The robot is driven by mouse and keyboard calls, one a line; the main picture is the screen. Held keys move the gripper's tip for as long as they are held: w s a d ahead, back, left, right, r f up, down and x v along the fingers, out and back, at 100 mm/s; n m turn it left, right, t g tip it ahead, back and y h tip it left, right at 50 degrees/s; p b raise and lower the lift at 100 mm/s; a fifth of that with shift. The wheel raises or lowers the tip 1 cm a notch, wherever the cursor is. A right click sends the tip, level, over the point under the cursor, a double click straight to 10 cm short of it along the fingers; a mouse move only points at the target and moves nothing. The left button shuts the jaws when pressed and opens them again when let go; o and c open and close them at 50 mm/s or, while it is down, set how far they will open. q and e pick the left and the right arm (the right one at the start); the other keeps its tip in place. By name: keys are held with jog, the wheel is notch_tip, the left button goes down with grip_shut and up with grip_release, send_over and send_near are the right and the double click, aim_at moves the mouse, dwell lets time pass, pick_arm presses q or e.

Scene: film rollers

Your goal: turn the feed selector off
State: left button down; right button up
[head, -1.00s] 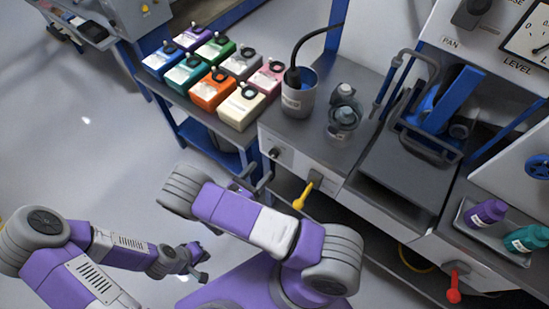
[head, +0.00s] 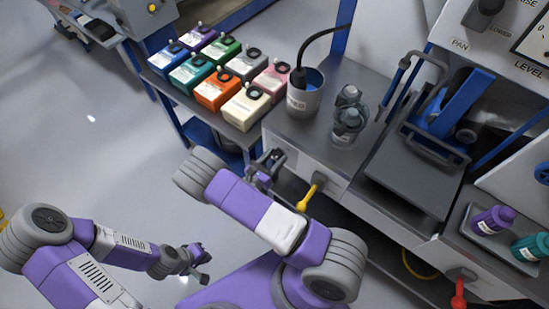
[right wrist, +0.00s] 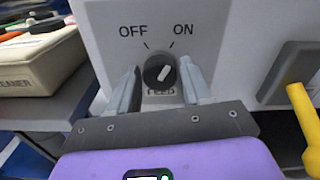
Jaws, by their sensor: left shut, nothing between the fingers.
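The feed selector (right wrist: 160,72) is a round dark knob with a white pointer on a pale panel, marked FEED below and OFF and ON above. The pointer leans up and right, toward ON. My right gripper (right wrist: 160,84) is open, with one finger on each side of the knob; I cannot tell whether they touch it. In the head view my right gripper (head: 268,164) is at the front panel and largely hides the knob. My left gripper (head: 199,268) is shut and empty, low over the floor, away from the panel.
A yellow lever (head: 307,198) sits just right of the selector, and a red lever (head: 458,294) is further right. Coloured cartons (head: 245,105) stand on the bench to the left. A grey cup (head: 303,97) and bottles (head: 348,120) stand above the panel.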

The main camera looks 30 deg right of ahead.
jog(key=c, duration=0.7)
jog(key=shift+n, duration=0.3)
jog(key=shift+n+p, duration=0.65)
jog(key=shift+n, duration=0.35)
jog(key=n+p, duration=0.1)
jog(key=n, duration=0.2)
jog(key=n+p, duration=0.1)
jog(key=n, duration=0.5)
jog(key=shift+s+n+p, duration=0.1)
jog(key=shift+n+p, duration=0.2)
jog(key=o, duration=1.1)
